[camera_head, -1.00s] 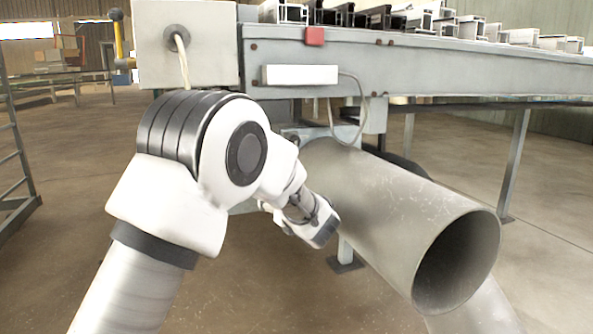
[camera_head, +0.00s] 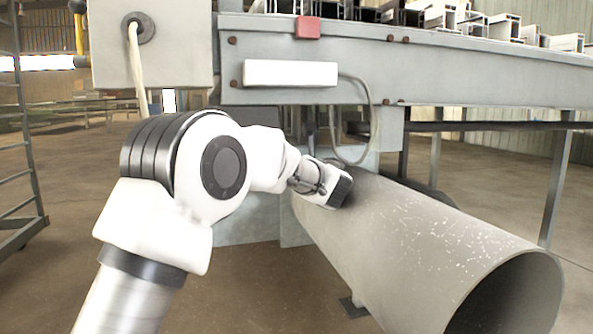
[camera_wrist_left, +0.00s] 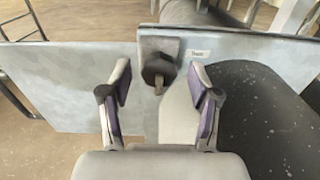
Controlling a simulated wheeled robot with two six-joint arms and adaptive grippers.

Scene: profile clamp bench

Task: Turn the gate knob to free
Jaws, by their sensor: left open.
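In the left wrist view a dark round knob (camera_wrist_left: 157,68) sits on a small grey plate on a pale metal panel (camera_wrist_left: 75,85). A lighter tab on the knob points down in that picture. A small white label (camera_wrist_left: 198,54) with print too small to read is right of the knob. My left gripper (camera_wrist_left: 159,78) is open, with one finger on each side of the knob in the picture; I cannot tell whether they touch it. In the head view my left wrist is by the bench underside, and the knob does not show.
A large grey pipe (camera_head: 420,250) slants forward beside and below my left wrist. The bench beam (camera_head: 430,75) runs above, with a white box (camera_head: 290,73), a red block (camera_head: 307,27) and a hanging cable (camera_head: 368,120). A grey control box (camera_head: 150,45) is at upper left.

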